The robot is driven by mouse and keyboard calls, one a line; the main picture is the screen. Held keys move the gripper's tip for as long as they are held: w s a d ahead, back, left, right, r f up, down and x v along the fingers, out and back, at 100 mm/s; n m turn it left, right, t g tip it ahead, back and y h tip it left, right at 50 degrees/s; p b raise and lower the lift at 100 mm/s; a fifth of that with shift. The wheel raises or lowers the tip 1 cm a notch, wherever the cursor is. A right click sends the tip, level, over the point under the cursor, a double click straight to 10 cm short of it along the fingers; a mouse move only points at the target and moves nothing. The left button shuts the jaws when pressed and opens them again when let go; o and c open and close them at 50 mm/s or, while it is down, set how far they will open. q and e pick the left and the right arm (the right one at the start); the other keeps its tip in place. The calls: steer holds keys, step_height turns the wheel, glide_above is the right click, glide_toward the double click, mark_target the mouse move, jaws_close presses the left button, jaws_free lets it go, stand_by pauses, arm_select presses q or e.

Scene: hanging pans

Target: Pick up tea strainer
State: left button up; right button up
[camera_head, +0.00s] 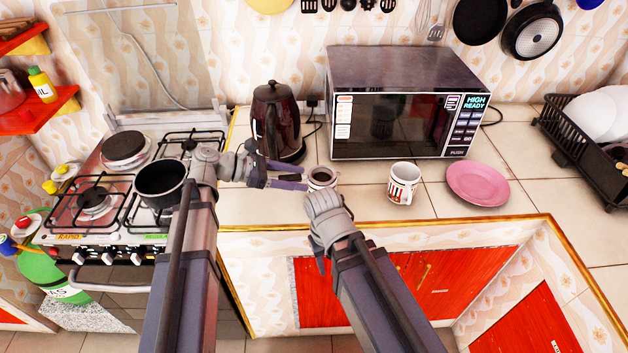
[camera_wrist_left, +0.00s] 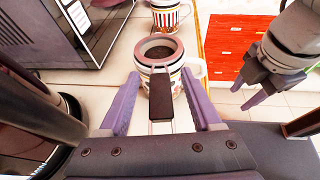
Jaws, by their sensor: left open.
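The tea strainer (camera_wrist_left: 159,48) sits on the mouth of a striped mug (camera_wrist_left: 166,72), its round dark mesh facing up. Its dark handle (camera_wrist_left: 160,104) points towards my left gripper. In the head view the strainer (camera_head: 321,174) is small, just beyond the fingertips. My left gripper (camera_wrist_left: 161,75) is open, with one finger on each side of the handle and a visible gap to it. It also shows in the head view (camera_head: 304,178). My right gripper (camera_wrist_left: 248,91) hangs to the right of the mug, apart from it; its jaw opening is unclear.
A dark kettle (camera_head: 277,120) stands close behind my left gripper. A microwave (camera_head: 402,105) stands at the back. A second striped mug (camera_head: 403,184) and a pink plate (camera_head: 477,184) are to the right. A black pot (camera_head: 160,184) sits on the stove at left.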

mark_target(295, 177)
arm_select(q)
jaws_close()
stand_by(0.4)
steer(key=shift+r, duration=0.1)
step_height(295, 177, up, 10)
steer(key=p, duration=1)
